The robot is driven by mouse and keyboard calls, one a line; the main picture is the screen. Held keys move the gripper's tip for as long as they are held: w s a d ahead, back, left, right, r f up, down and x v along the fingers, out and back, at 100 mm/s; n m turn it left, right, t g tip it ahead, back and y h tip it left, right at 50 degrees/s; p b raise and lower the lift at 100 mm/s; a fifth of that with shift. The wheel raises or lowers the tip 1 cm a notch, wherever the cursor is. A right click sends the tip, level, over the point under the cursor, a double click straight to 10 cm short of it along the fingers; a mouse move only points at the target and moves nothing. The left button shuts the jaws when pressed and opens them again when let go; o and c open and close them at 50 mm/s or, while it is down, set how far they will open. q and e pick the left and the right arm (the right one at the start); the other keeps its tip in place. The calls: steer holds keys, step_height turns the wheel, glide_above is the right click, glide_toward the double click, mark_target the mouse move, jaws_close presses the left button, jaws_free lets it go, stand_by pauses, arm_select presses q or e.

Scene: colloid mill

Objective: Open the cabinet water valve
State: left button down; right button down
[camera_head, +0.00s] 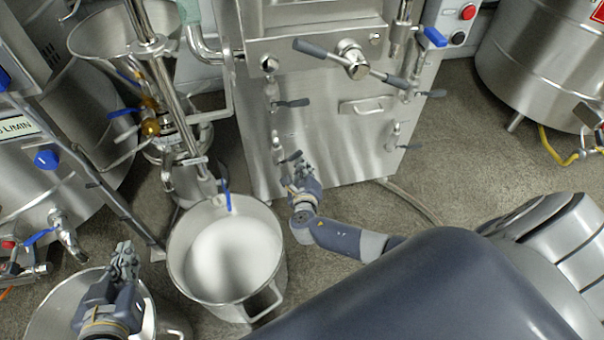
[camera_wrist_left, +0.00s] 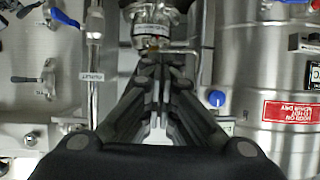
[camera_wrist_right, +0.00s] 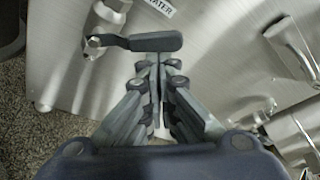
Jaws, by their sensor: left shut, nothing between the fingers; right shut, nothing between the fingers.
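The steel cabinet (camera_head: 340,135) stands in the middle of the head view, with several small lever valves on its front. The lower-left valve (camera_head: 279,146) is beside my right gripper (camera_head: 298,168). In the right wrist view, a dark lever handle (camera_wrist_right: 155,42) lies crosswise just beyond the tips of my right gripper (camera_wrist_right: 160,62), near a label (camera_wrist_right: 158,8) ending in "ATER". The fingers are shut and empty; whether they touch the lever is unclear. My left gripper (camera_head: 123,252) is shut and empty, above a steel pot at lower left. It also shows in the left wrist view (camera_wrist_left: 160,60).
A large pot of white liquid (camera_head: 232,258) stands between my grippers. The colloid mill (camera_head: 175,130) with its pipes rises behind it. A large steel vessel (camera_head: 530,60) stands at upper right. Floor (camera_head: 450,150) is clear right of the cabinet.

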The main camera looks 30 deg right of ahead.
mark_target(298, 154)
steer(key=r+n+p, duration=0.1)
steer(key=a+r+n+h+p, duration=0.1)
steer(key=n+p, duration=0.1)
steer(key=r+n+h+p, duration=0.1)
steer(key=shift+w+a+r+t+p, duration=0.1)
steer(key=shift+w+a+t+p, duration=0.2)
steer(key=shift+a, duration=0.1)
steer(key=shift+w+a+r+n+h+p, duration=0.1)
steer(key=shift+a+r+n+h+p, duration=0.2)
steer(key=shift+n, duration=0.6)
steer(key=shift+w+a+r+n, duration=0.1)
steer(key=shift+a+r+n, duration=0.05)
steer(key=shift+a+n, duration=0.3)
arm_select(q)
steer(key=s+a+f+g+y, duration=0.1)
steer(key=s+a+f+g, duration=0.1)
steer(key=s+f+g, duration=0.2)
steer(key=s+a+f+g+y, duration=0.1)
steer(key=s+a+f+g, duration=0.2)
steer(key=s, duration=0.7)
steer(key=shift+f+g+p, duration=0.3)
steer(key=shift+f+g, duration=0.8)
steer(key=shift+f, duration=0.2)
arm_select(e)
steer(key=shift+w+a+r, duration=0.1)
steer(key=shift+a+r, duration=0.05)
steer(key=shift+a, duration=0.1)
